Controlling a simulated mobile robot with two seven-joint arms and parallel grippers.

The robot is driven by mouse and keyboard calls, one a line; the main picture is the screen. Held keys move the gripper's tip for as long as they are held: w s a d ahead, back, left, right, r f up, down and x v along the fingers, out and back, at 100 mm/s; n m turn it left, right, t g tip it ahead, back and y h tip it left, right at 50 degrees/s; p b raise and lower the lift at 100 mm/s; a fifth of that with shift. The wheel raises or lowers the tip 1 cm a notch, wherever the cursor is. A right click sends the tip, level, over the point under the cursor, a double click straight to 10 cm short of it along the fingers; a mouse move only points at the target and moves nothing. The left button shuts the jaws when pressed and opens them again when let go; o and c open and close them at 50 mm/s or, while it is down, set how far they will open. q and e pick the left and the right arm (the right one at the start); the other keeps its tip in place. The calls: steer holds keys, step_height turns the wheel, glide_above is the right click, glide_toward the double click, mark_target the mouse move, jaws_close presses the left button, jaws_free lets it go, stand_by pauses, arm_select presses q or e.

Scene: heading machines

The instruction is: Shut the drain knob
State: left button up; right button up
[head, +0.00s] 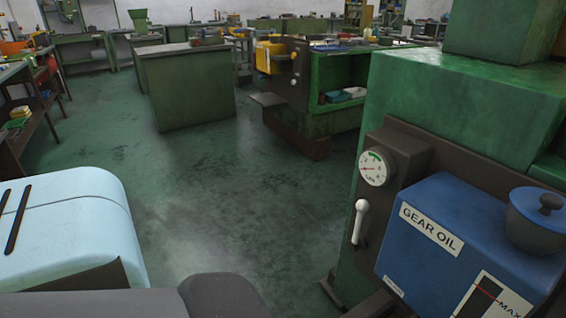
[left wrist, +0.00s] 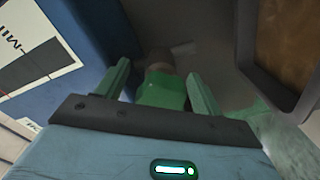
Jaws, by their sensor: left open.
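The blue gear oil tank (head: 425,245) stands at the right of the head view, with "GEAR OIL" and level labels on its front. Its blue side (left wrist: 95,30) fills the upper left of the left wrist view. A green knob-like part (left wrist: 162,92) with a brownish end, apparently the drain knob, lies between the fingers of my left gripper (left wrist: 158,74). The gripper is open, one green finger on each side; I cannot tell whether either touches it. The knob and this gripper are not visible in the head view. My right gripper is in neither view.
A dark panel beside the tank carries a round gauge (head: 373,168) and a white-handled lever (head: 360,221). The green machine (head: 455,100) rises behind. Open floor (head: 215,205) lies left of it, with workbenches beyond.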

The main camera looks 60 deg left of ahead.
arm_select(q)
steer(key=m, duration=0.6)
steer(key=shift+a+f, duration=0.15)
steer(key=shift+f, duration=0.05)
steer(key=m, duration=0.5)
steer(key=shift+a+m, duration=0.1)
steer(key=shift+m, duration=0.2)
steer(key=s+a+r+m+g+h+p, duration=0.1)
steer(key=s+g+p, duration=0.6)
steer(key=s, duration=2.4)
steer(key=a+r+h+p, duration=0.1)
steer(key=p, duration=0.5)
steer(key=shift+m+g+p, duration=0.3)
steer(key=shift+p, duration=0.1)
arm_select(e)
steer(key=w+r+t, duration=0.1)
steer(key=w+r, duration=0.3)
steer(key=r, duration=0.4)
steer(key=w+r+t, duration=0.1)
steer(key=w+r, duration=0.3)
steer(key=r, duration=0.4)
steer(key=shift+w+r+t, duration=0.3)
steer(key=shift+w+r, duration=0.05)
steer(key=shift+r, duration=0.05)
